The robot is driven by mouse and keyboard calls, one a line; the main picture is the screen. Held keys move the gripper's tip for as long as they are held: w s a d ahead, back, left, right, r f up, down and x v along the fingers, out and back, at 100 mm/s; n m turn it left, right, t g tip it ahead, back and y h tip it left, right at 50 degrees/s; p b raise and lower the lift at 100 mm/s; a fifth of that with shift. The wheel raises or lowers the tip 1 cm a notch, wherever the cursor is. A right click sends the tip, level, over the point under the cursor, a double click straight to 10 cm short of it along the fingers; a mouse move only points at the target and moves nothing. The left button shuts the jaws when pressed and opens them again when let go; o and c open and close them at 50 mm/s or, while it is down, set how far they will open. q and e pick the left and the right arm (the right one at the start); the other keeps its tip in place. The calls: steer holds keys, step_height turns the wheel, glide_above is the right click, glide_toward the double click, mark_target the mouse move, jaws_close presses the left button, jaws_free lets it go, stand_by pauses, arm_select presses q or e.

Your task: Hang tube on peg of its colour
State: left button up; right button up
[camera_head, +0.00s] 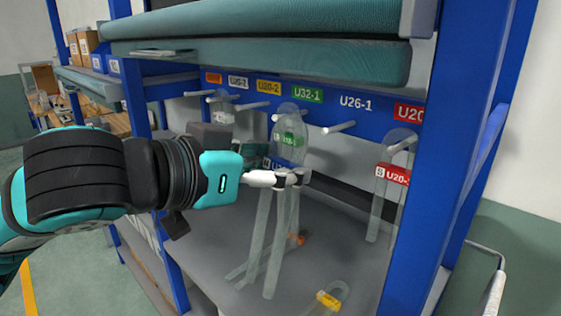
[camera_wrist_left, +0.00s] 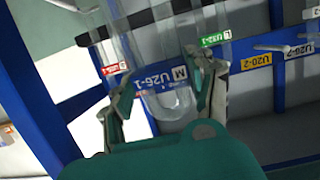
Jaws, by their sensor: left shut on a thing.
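My left gripper (camera_head: 290,179) is shut on a clear U-shaped tube, whose legs (camera_head: 257,235) hang down above the grey shelf. In the left wrist view, its bend (camera_wrist_left: 172,105) and white M U26-1 label (camera_wrist_left: 160,79) show between the fingertips (camera_wrist_left: 163,90). In the head view its label is mostly hidden. The white peg (camera_head: 339,128) under the white U26-1 rail label (camera_head: 356,103) is empty, to the right of the held tube. My right gripper is not in view.
A green-labelled tube (camera_head: 289,138) hangs close behind the held one. A red-labelled tube (camera_head: 392,174) hangs at the right. A yellow-labelled tube (camera_head: 328,300) lies on the shelf. The peg (camera_head: 255,105) under the yellow label is empty. A blue post (camera_head: 450,160) stands at the right.

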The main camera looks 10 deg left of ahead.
arm_select(q)
steer(key=shift+w+d, duration=0.15)
steer(key=shift+w, duration=0.15)
steer(key=shift+w+d+f+p, duration=0.1)
steer(key=shift+w+d+p, duration=0.2)
steer(key=shift+w+d, duration=0.2)
steer(key=shift+w+d+p, duration=0.3)
steer(key=shift+w+d, duration=0.05)
steer(key=shift+w, duration=0.25)
steer(key=x, duration=0.7)
steer(key=shift+w+d+r, duration=0.25)
steer(key=shift+w+d, duration=0.05)
steer(key=shift+w, duration=0.05)
